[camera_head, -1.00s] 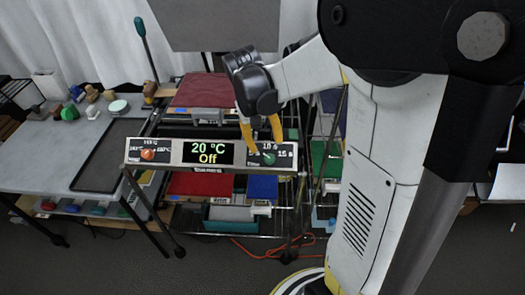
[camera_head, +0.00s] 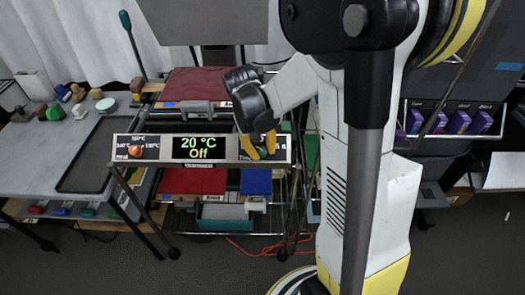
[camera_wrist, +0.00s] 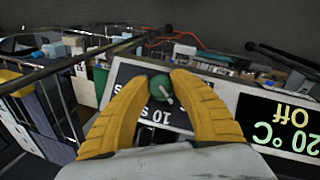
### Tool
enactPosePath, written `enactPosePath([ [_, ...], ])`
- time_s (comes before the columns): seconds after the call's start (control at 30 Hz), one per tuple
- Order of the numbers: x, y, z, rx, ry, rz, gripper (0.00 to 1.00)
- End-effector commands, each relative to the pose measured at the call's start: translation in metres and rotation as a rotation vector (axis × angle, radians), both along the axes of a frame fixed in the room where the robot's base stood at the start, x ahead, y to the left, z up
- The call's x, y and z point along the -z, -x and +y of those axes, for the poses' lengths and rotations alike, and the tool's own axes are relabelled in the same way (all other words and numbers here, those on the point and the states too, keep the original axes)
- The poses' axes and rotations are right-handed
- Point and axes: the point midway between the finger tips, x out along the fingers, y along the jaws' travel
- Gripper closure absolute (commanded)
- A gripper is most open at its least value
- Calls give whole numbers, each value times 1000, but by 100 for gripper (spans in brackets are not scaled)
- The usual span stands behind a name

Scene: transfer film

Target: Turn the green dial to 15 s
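The green dial (camera_wrist: 160,88) shows between my yellow fingertips in the wrist view, on a dark panel face. Its white pointer slants toward the lower right of that view. An upside-down "10 s" label (camera_wrist: 154,114) lies just below it; I cannot make out a 15 s mark there. My gripper (camera_wrist: 160,78) is open with one finger on each side of the dial; I cannot tell if they touch it. In the head view my gripper (camera_head: 260,153) covers the dial at the right end of the control panel (camera_head: 239,172). The display (camera_head: 199,148) reads 20 °C and Off.
A red-orange dial (camera_head: 136,150) sits at the panel's left end. A grey table (camera_head: 40,150) with small objects stands at the left. Racks with red and blue sheets lie behind and below the panel. Purple boxes (camera_head: 458,122) sit on a shelf at the right.

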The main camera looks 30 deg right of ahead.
Motion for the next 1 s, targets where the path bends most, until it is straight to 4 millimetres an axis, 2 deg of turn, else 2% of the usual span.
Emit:
enactPosePath([
  [0.47,0,0,0,48,-29,-20,100],
  [1.0,1,1,0,405,-243,-164,100],
])
